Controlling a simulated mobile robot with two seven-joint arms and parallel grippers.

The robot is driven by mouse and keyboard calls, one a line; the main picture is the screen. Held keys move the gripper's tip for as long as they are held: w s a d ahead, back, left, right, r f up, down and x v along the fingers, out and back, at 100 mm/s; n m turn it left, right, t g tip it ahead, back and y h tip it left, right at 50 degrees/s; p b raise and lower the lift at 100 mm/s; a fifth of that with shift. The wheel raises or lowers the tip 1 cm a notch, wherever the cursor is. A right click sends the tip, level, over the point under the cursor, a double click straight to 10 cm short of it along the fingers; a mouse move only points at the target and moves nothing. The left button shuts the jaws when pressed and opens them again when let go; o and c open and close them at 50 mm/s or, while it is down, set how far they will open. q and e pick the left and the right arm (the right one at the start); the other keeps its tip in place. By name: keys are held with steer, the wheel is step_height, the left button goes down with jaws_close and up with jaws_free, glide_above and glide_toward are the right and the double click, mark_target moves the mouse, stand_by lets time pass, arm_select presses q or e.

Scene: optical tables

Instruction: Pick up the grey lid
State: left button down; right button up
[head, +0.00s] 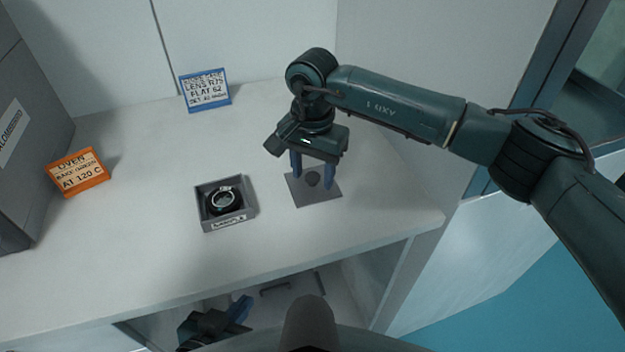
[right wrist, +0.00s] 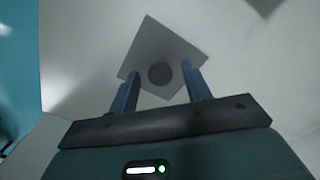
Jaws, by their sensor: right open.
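The grey lid (head: 301,192) is a flat square plate with a round dark knob (head: 313,179) in its middle. It lies on the white tabletop, right of the small grey box. My right gripper (head: 312,180) is over the lid, pointing down, with its blue fingers apart on either side of the knob. In the right wrist view the lid (right wrist: 163,50) lies beyond the open fingertips (right wrist: 160,70), with the knob between them. I cannot tell whether the fingers touch it. My left gripper (head: 238,309) is low at the bottom of the head view, away from the lid; its jaw state is unclear.
An open grey box (head: 248,214) holding a round ringed part (head: 223,199) stands left of the lid. A blue-framed sign (head: 205,90) and an orange sign (head: 78,171) stand further back and left. A grey cabinet (head: 30,130) is at the left edge. Tabletop around the lid is clear.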

steer(key=shift+f, duration=0.3)
steer(key=shift+c, duration=0.5)
steer(key=c, duration=0.9)
steer(key=shift+r, duration=0.1)
